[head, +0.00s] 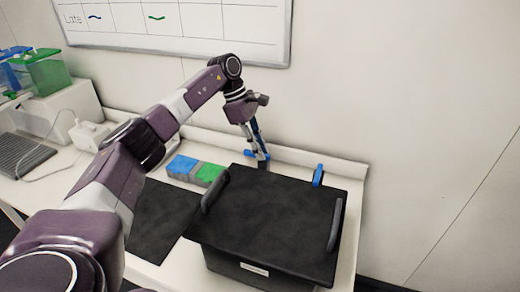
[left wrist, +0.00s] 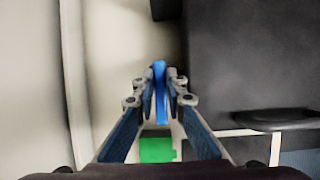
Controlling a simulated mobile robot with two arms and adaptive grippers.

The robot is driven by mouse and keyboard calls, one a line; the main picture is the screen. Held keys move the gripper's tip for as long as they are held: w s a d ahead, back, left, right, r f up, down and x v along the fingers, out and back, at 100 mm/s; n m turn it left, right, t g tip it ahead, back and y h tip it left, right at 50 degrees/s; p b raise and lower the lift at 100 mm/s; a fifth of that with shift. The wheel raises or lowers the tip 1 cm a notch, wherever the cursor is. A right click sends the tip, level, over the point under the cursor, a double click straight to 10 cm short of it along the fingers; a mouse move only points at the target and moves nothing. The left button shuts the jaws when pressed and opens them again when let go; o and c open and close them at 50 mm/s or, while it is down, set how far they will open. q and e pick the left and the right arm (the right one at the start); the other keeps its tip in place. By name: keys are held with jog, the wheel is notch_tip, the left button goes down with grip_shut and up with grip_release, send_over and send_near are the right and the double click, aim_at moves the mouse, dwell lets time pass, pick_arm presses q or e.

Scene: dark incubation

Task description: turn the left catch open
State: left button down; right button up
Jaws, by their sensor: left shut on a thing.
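A black box with a flat dark lid (head: 275,215) stands on the white bench; it also shows at the right of the left wrist view (left wrist: 240,65). The left catch is blue and sits at the box's back edge; in the left wrist view it (left wrist: 160,78) is a narrow strip between my fingertips. My left gripper (head: 260,156) reaches down behind the box and is shut on this catch; its fingers also show in the left wrist view (left wrist: 160,92). In the head view the fingers mostly hide the catch. The right catch (head: 318,175), also blue, stands upright at the back edge. My right gripper is not in view.
The lid has two dark handles, left (head: 215,190) and right (head: 335,225). Blue (head: 181,166) and green (head: 209,173) blocks lie left of the box, near a dark mat (head: 160,220). A wall rises behind the bench, with a whiteboard (head: 180,22).

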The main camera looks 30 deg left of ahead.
aim_at(246, 150)
pick_arm(q)
jog(key=shift+r, duration=0.1)
dwell(0.4)
jog(key=c, duration=2)
grip_release()
jog(key=shift+o, duration=0.2)
jog(key=w+v, duration=0.1)
jog(key=v, duration=1.1)
jog(key=shift+s, duration=0.35)
